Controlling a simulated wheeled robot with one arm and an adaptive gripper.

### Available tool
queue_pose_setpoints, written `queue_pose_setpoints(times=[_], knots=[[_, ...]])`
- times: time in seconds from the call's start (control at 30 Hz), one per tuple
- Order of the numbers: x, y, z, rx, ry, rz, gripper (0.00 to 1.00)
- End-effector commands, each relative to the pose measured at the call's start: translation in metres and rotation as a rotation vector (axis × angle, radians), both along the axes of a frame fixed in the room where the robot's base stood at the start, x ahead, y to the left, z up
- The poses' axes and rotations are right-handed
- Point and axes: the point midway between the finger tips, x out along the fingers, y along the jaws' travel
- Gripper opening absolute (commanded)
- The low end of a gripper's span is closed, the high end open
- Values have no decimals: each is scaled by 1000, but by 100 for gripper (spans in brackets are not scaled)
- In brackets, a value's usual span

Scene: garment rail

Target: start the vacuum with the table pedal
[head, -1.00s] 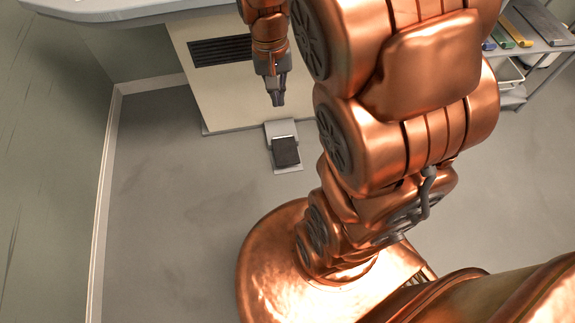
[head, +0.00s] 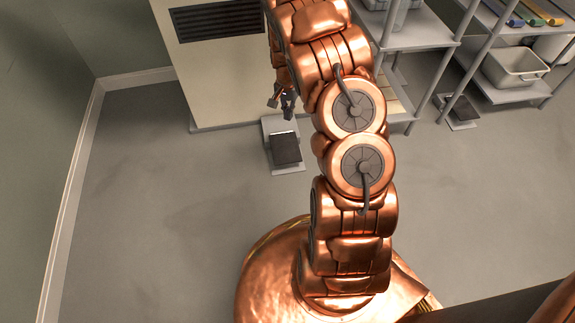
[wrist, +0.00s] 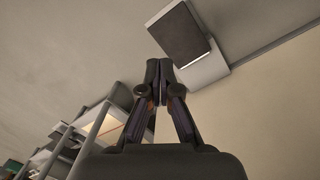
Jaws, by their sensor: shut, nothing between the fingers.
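A floor pedal (head: 286,149) with a dark plate on a light grey base lies on the floor in the head view, at the foot of a cream cabinet (head: 215,85). In the wrist view the pedal (wrist: 178,36) shows at the top, just beyond the fingertips. My gripper (head: 288,114) hangs above the back end of the pedal's base, partly hidden by my arm. In the wrist view my gripper (wrist: 159,64) has its fingertips together with nothing between them. I cannot tell that it touches the pedal. No vacuum can be made out.
A second dark pedal (head: 459,109) lies on the floor at right, beneath shelving. A grey metal shelf rack (head: 420,32) stands right of the cabinet, with a pale bin (head: 514,66) on a further rack. A wall with a skirting board (head: 75,190) bounds the left. Floor between is clear.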

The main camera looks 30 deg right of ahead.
Motion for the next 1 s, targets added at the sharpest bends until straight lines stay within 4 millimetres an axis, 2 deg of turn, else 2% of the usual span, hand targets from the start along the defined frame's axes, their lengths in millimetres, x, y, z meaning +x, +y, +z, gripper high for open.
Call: queue_pose_setpoints(times=[0.03,0.1,0.23,0.3,0.4,0.53,1.0], knots=[[3,-6,-44,8,1,-24,0],[10,-11,-80,17,-6,-56,0],[18,-19,-135,33,-19,-108,0],[22,-22,-156,40,-27,-130,0],[26,-24,-177,49,-33,-153,0],[27,-25,-188,55,-36,-165,0],[27,-25,-190,54,-36,-167,0]])
